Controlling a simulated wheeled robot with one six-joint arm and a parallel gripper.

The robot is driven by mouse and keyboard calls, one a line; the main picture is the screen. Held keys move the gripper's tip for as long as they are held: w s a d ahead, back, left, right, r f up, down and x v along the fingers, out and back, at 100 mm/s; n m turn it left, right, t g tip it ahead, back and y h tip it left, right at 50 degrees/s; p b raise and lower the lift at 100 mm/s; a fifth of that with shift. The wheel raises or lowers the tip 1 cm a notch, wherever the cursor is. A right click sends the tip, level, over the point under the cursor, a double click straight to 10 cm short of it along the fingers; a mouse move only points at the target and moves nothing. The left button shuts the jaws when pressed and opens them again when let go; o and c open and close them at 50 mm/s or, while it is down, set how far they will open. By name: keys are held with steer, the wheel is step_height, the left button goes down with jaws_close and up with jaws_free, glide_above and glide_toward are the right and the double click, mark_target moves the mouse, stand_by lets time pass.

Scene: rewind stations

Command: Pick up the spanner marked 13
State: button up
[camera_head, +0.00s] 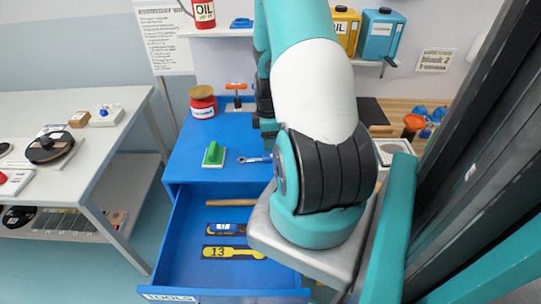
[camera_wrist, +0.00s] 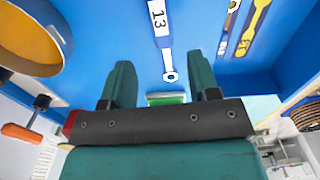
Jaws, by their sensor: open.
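The spanner marked 13 lies flat on the blue cabinet top (camera_head: 185,155). In the wrist view the spanner (camera_wrist: 165,45) runs down from its white label with the number 13 to a silver ring end. In the head view only its ring end (camera_head: 246,160) shows at the left of my arm; the rest is hidden. My gripper (camera_wrist: 165,85) is open and empty. Its two fingers stand either side of the ring end in the picture; I cannot tell the height gap.
A workbench (camera_head: 110,150) is left.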

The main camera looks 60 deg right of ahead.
mark_target(270, 155)
steer(key=shift+s+a+f+p, duration=0.1)
steer(key=shift+f+p, duration=0.55)
steer(key=shift+f, duration=1)
steer(key=shift+s+f+p, duration=0.1)
steer(key=shift+f+p, duration=0.55)
steer(key=shift+f, duration=0.95)
jaws_close()
steer(key=shift+r, duration=0.1)
